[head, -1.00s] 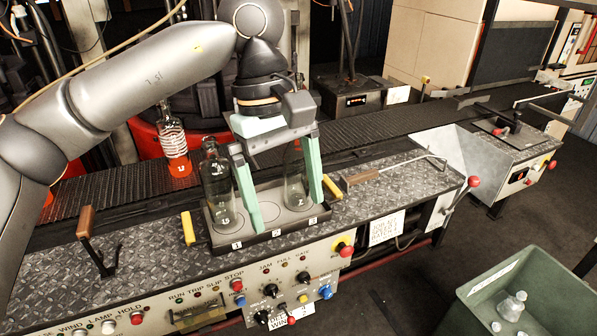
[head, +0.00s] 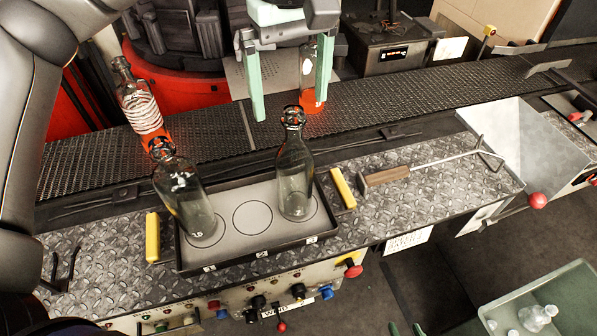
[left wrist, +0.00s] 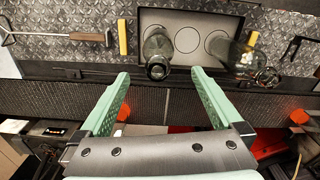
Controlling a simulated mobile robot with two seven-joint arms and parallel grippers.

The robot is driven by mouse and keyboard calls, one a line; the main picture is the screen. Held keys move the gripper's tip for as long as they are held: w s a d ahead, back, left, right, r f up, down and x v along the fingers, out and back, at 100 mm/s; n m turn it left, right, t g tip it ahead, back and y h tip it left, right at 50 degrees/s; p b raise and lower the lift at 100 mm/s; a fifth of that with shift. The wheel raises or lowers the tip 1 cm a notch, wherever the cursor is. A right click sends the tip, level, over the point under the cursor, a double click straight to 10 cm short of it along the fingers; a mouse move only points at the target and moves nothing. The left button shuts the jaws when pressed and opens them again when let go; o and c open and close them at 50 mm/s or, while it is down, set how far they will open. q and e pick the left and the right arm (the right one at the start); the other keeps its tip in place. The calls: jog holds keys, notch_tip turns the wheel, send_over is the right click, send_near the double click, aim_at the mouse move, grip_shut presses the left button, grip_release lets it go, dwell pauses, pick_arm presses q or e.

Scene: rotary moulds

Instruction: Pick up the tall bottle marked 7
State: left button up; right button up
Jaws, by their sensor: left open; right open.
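Two clear glass bottles stand in a dark tray (head: 255,184) with three ringed places. The left bottle (head: 186,200) is in the left ring; its small mark does not read as 7. The right bottle (head: 295,180) is in the right ring; no number is legible on it. The middle ring is empty. In the left wrist view, one bottle (left wrist: 158,58) stands beyond the fingers and another (left wrist: 242,60) is to its right. My left gripper (head: 290,108) is open and empty above and behind the right bottle. Tips of my open right gripper (head: 405,328) show at the bottom edge.
Two bottles with orange-glowing bases, one white-ringed (head: 143,112) and one (head: 309,85) behind my left gripper, stand on the conveyor (head: 400,95). A wooden-handled hook (head: 385,177) lies right of the tray. A green bin (head: 570,300) holds glassware at lower right.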

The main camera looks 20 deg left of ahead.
aim_at(294, 145)
pick_arm(q)
jog(key=f, duration=0.4)
jog(key=shift+s+f, duration=0.2)
jog(key=shift+w+d+f+p, duration=0.15)
jog(key=shift+f+p, duration=0.3)
jog(key=shift+f, duration=1.05)
jog(key=shift+w+f+p, duration=0.1)
jog(key=shift+f+p, duration=0.3)
jog(key=shift+f, duration=1.1)
jog(key=shift+c, duration=0.4)
grip_shut()
jog(key=shift+r, duration=0.1)
